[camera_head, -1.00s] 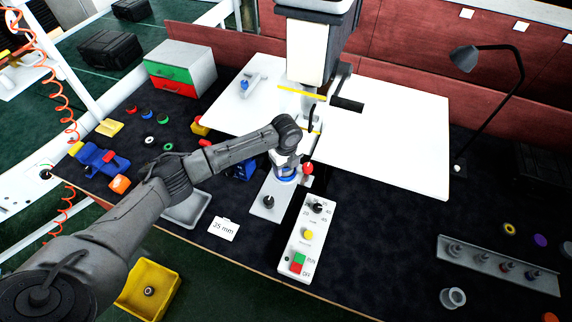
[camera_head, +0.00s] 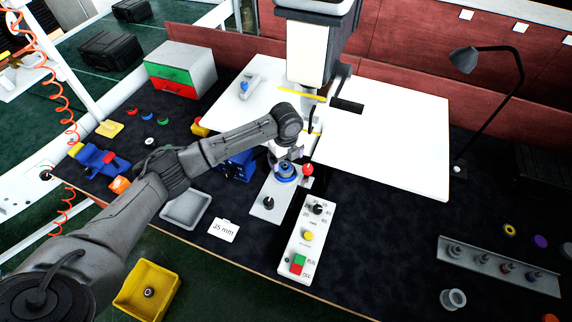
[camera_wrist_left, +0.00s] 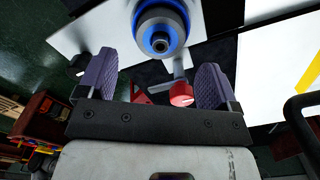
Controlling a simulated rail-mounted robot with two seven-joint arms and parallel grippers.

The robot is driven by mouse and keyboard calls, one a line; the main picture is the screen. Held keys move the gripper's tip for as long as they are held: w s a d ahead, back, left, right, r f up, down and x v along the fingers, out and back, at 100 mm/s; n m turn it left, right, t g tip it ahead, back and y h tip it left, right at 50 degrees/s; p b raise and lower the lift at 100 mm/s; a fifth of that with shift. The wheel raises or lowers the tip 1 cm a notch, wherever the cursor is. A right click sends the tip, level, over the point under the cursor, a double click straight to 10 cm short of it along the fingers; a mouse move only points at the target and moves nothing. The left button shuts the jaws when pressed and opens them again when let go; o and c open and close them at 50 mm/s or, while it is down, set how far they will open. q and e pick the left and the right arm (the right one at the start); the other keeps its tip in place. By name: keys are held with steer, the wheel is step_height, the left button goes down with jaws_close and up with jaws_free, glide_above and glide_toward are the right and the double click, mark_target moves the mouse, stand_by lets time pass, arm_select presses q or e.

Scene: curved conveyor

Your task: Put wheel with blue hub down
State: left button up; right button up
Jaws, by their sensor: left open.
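The wheel with the blue hub (camera_head: 286,174) sits on the end of a white plate (camera_head: 262,205) beside the control panel. In the left wrist view the wheel (camera_wrist_left: 160,28) shows its blue rings and grey middle, just beyond my fingertips. My left gripper (camera_head: 291,154) is directly behind and above the wheel in the head view. Its two purple-grey fingers stand wide apart in the left wrist view (camera_wrist_left: 155,78), with nothing held between them. The arm's wrist hides part of the gripper in the head view. My right gripper is not in view.
A red knob (camera_head: 307,169) stands close to the wheel, and a black knob (camera_head: 268,203) sits on the plate. The control panel (camera_head: 304,238) is to the right. A grey tray (camera_head: 186,209) and a "35 mm" card (camera_head: 223,230) lie to the left.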

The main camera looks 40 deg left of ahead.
arm_select(q)
step_height(320, 180, up, 8)
steer(key=shift+f, duration=0.25)
